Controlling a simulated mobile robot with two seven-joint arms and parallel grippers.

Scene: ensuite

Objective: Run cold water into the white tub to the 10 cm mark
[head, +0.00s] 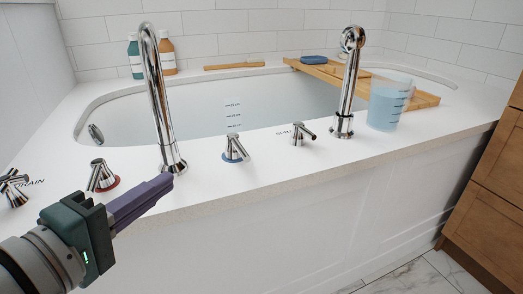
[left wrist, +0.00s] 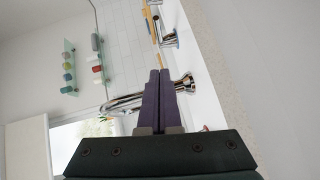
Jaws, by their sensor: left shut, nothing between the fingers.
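The white tub (head: 275,103) is set in a white deck, with dark level marks (head: 232,112) on its inner wall. The chrome spout (head: 156,95) arches over it; no stream shows below its mouth. The cold handle (head: 234,149) has a blue ring and stands right of the spout; the hot handle (head: 101,175) has a red ring, on the left. My left gripper (head: 168,182) is shut and empty, its purple fingertips near the spout base. In the left wrist view the shut fingers (left wrist: 160,76) point toward the deck fittings, beside the spout (left wrist: 120,103). My right gripper is not in view.
A drain handle (head: 12,187) is at far left. A spray handle (head: 297,133), a hand shower (head: 347,85) and a clear jug (head: 386,106) stand right of the cold handle. A wooden board (head: 425,99) crosses the tub's right end. Bottles (head: 136,58) stand behind.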

